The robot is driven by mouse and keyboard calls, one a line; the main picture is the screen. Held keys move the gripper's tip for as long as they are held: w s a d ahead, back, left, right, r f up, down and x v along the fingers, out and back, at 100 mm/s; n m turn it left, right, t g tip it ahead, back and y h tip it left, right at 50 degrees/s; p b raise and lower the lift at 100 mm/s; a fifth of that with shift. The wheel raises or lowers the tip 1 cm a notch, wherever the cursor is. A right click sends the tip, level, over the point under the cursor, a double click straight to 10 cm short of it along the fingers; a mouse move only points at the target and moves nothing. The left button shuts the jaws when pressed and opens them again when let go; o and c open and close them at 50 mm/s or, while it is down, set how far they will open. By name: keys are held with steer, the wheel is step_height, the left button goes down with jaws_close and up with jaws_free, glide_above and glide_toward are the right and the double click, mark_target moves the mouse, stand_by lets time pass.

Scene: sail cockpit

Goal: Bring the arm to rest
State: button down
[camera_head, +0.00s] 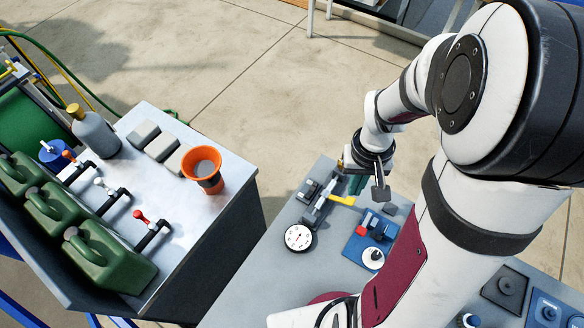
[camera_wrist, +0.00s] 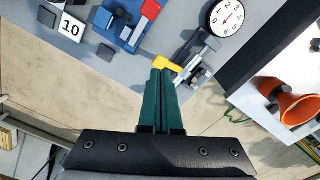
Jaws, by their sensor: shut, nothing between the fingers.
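My gripper (camera_wrist: 160,74) has dark green fingers, closed together with no gap and nothing between them. In the wrist view its tips lie over the edge of the grey panel (camera_wrist: 92,40), right beside a yellow lever (camera_wrist: 167,63). I cannot tell whether they touch it. In the head view my gripper (camera_head: 356,184) is partly hidden by my wrist, above the far end of the panel, and the yellow lever (camera_head: 342,200) shows just in front of it. My arm reaches in from the right.
A round white dial (camera_head: 298,237) and a blue block with a red switch (camera_head: 370,236) sit on the panel. At left, a metal bench holds an orange cup (camera_head: 205,170), green canisters (camera_head: 108,259) and a grey bottle (camera_head: 94,132). Open floor lies beyond the panel.

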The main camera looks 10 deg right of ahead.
steer(key=shift+r, duration=0.1)
